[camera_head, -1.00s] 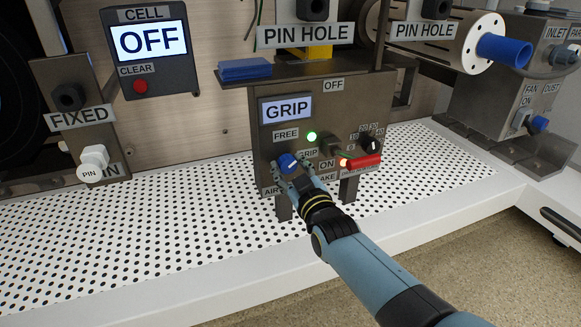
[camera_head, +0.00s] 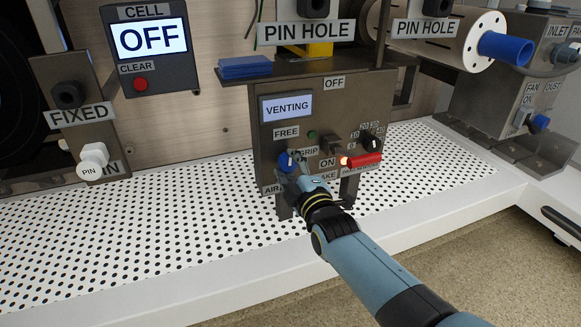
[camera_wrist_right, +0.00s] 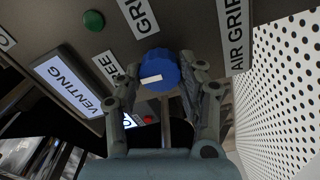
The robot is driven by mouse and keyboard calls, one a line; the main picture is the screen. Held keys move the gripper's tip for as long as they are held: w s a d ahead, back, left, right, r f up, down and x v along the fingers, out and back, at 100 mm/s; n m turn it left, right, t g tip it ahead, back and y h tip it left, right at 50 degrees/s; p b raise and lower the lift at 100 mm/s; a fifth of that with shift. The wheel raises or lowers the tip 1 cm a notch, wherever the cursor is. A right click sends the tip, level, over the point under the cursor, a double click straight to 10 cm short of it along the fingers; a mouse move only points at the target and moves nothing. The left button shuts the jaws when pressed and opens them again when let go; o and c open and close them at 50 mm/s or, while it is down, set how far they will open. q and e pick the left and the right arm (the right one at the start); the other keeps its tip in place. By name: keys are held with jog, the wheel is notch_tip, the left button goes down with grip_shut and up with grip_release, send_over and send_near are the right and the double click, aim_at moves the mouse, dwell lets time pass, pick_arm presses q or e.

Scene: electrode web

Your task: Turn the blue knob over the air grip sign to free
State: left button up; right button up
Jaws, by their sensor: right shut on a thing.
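The blue knob (camera_head: 287,162) sits on the front of the dark control box, above the AIR GRIP sign, which my gripper partly covers. The sign (camera_wrist_right: 237,37) is clearer in the right wrist view. My right gripper (camera_head: 296,166) is closed around the knob, with one finger on each side of it in the wrist view (camera_wrist_right: 166,76). The knob's white mark points roughly up in the head view, toward the FREE label (camera_head: 286,132). The box's display (camera_head: 287,107) reads VENTING. The lamp (camera_head: 311,135) beside FREE is dark green. My left gripper is out of view.
A red handle (camera_head: 362,160) and a black dial (camera_head: 371,142) are right of the knob. A blue block (camera_head: 245,68) lies on the box's top. The OFF cell screen (camera_head: 150,38) hangs at left. The perforated white table (camera_head: 150,230) is clear in front.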

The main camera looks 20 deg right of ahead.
jog(key=shift+f+n, duration=0.1)
jog(key=shift+n, duration=0.4)
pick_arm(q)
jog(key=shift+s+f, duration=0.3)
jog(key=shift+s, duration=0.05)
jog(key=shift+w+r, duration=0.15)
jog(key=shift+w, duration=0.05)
pick_arm(e)
jog(key=o, duration=1.1)
jog(key=shift+o, duration=0.2)
jog(key=shift+s, duration=0.1)
jog(key=s, duration=1.2)
jog(key=shift+d, duration=0.15)
